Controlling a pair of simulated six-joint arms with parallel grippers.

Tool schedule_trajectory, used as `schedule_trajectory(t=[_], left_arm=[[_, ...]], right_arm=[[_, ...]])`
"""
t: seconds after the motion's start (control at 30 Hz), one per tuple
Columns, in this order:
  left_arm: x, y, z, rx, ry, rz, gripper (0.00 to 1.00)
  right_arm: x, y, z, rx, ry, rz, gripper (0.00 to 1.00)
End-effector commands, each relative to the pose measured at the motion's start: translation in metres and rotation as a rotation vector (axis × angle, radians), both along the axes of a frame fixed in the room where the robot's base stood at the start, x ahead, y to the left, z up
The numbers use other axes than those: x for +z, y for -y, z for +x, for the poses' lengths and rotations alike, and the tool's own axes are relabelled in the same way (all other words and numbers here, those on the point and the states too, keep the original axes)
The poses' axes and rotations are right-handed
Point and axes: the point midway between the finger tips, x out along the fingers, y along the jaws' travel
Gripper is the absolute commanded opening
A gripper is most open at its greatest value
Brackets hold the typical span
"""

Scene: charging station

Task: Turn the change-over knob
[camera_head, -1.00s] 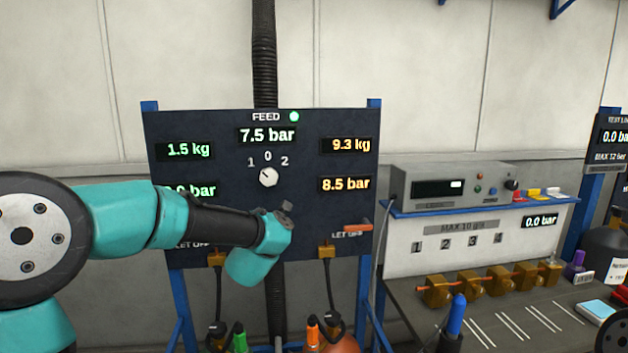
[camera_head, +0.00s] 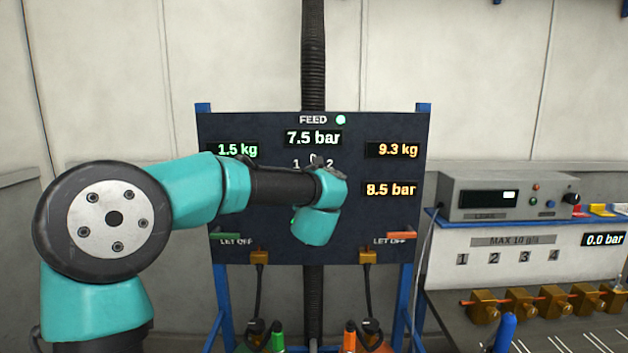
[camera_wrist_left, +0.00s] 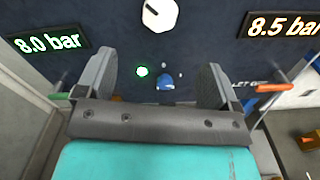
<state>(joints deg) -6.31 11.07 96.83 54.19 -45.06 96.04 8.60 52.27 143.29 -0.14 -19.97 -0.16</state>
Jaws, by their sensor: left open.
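The change-over knob (camera_wrist_left: 159,14) is white and round with a dark mark. It shows at the top of the left wrist view, beyond the fingertips and apart from them. In the head view it is hidden behind my left wrist and gripper; parts of the 1, 0, 2 scale show above. My left gripper (camera_head: 316,160) is raised in front of the dark panel (camera_head: 270,130), over the knob area. In the left wrist view my left gripper (camera_wrist_left: 157,70) is open, with nothing between its fingers. My right gripper is not in view.
A blue button-like part (camera_wrist_left: 165,83) and a green light (camera_wrist_left: 142,71) sit on the panel below the knob. Orange (camera_head: 401,236) and green (camera_head: 225,236) levers are at its lower sides. A bench with a grey instrument (camera_head: 505,195) stands at right.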

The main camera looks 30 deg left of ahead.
Motion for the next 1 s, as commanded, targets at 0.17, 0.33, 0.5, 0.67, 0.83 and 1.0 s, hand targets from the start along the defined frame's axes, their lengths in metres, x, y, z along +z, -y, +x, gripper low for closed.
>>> schedule_trajectory(t=[0.17, 0.33, 0.5, 0.67, 0.83, 1.0], left_arm=[[-0.001, -0.016, 0.027, 0.001, -0.001, 0.000, 0.87], [-0.001, -0.031, 0.052, 0.000, -0.001, 0.000, 0.87], [-0.001, -0.045, 0.075, 0.000, -0.001, 0.000, 0.87], [-0.001, -0.057, 0.096, -0.001, 0.000, 0.000, 0.87], [-0.001, -0.067, 0.114, -0.002, 0.000, 0.000, 0.87], [-0.001, -0.073, 0.122, -0.003, -0.001, 0.000, 0.87]], right_arm=[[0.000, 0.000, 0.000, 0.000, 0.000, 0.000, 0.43], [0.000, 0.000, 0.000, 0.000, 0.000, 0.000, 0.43], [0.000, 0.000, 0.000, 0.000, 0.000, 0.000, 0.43], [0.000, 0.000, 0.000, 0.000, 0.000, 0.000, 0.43], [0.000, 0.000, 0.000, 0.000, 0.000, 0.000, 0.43], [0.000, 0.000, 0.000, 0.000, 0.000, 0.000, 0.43]])
